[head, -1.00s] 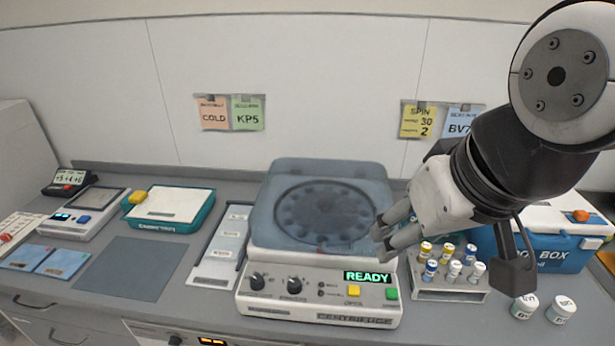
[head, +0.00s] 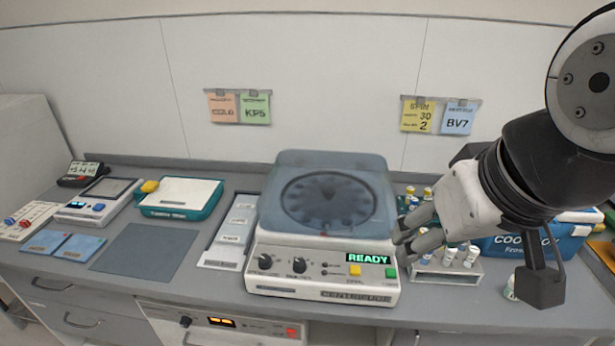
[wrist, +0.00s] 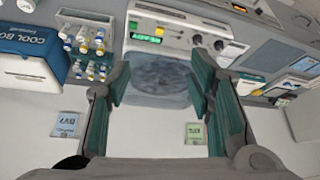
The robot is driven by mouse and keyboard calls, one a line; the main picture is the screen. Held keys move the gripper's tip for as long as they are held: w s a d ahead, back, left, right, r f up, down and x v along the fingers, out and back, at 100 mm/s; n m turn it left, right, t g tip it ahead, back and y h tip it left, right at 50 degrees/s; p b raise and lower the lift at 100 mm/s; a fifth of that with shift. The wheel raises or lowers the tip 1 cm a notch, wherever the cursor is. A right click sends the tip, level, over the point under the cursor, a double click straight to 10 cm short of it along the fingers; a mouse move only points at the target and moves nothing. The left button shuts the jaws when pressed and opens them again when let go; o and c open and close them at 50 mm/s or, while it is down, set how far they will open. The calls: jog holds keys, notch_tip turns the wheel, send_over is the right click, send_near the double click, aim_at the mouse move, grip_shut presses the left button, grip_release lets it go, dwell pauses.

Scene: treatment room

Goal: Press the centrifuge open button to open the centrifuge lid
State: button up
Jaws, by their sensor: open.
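The centrifuge (head: 420,292) stands on the counter in the middle of the head view, its translucent lid (head: 328,196) shut over the round rotor. Its display (head: 369,258) reads READY. Below the display sit a yellow button (head: 355,270), with a label under it too small to read surely, and a green button (head: 390,272). My gripper (head: 405,240) is open and empty, just right of the lid and above the display's right end, apart from the buttons. In the wrist view the centrifuge's lid (wrist: 160,78) shows between and beyond my open fingers (wrist: 158,92).
A vial rack (head: 447,272) with several vials stands right of the centrifuge, under my gripper. A blue cool box (head: 500,247) is behind my arm. A slide tray (head: 230,235) lies left of the centrifuge. The grey mat (head: 145,247) is bare.

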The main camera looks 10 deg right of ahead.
jog(key=shift+w+f, duration=0.1)
grip_shut()
dwell(1.2)
